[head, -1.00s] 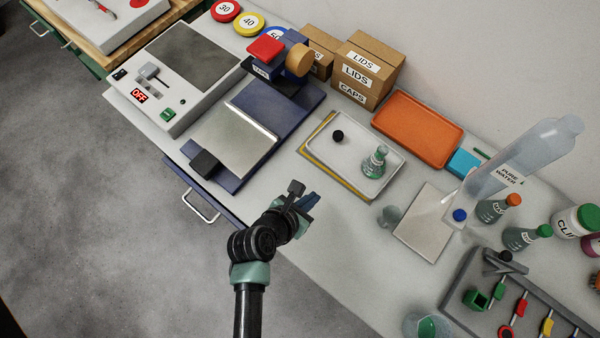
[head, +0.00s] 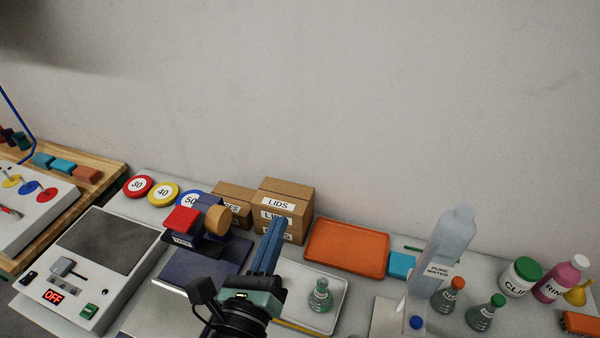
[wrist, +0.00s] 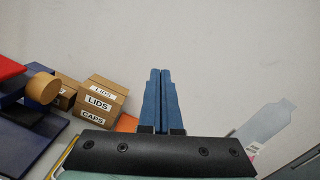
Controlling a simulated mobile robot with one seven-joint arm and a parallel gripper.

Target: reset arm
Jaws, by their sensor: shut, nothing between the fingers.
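My gripper (head: 270,246) is raised above the bench in the head view, its blue fingers pointing up toward the wall. The fingers are together with nothing between them. In the wrist view my gripper (wrist: 160,98) shows its two blue fingers side by side against the bare wall. My arm covers part of the white tray (head: 338,296) and part of the bench in the head view.
Cardboard boxes (head: 283,208) stand behind my gripper. An orange tray (head: 346,248), a tall water bottle (head: 440,250) and a flask (head: 320,296) are to the right. A device reading OFF (head: 100,250) is left. The wall above is clear.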

